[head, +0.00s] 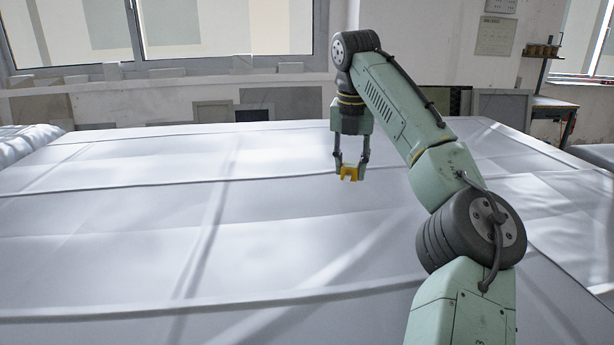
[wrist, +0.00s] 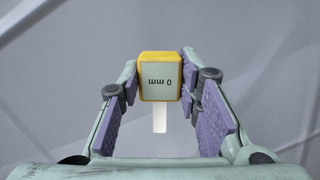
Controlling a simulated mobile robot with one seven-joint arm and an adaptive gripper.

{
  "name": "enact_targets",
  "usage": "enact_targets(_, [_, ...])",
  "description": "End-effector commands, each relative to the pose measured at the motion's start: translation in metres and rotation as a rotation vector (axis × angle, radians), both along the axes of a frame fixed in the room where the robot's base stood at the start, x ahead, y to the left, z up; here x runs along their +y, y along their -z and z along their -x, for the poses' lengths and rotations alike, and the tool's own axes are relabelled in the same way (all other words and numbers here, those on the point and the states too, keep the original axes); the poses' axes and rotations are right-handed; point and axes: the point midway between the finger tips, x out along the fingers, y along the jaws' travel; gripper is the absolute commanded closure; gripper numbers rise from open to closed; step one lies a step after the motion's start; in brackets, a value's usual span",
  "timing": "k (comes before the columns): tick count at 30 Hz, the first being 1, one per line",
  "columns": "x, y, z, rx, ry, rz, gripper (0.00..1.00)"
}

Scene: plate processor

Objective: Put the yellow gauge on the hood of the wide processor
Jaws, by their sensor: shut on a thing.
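The yellow gauge (head: 349,173) is between the fingers of my gripper (head: 351,170) in the head view, above the pale cloth-like surface. In the wrist view the gauge (wrist: 160,77) shows a light face with the marking "0 mm", upside down, and a pale strip sticks out below it. My gripper (wrist: 160,82) is shut on the gauge, with purple pads at both its sides. The surface under the gripper is a wide, white, creased sheet (head: 150,235); I cannot tell from the frames whether it is the processor's hood.
Windows (head: 230,25) and a wall with several panels leaning at its foot (head: 285,102) lie behind the white surface. A workbench (head: 550,105) stands at the back right. The left and middle of the white surface are clear.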

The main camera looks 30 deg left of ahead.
Motion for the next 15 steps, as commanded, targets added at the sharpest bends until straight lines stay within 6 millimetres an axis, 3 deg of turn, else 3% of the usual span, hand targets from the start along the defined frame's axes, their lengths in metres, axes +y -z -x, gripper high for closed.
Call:
enact_targets(3, [0.033,0.002,0.009,-0.003,-0.002,0.002,1.00])
enact_targets(9, [0.077,0.006,0.020,-0.001,0.001,0.001,1.00])
enact_targets(15, [0.093,0.009,0.025,-0.001,0.003,0.000,1.00])
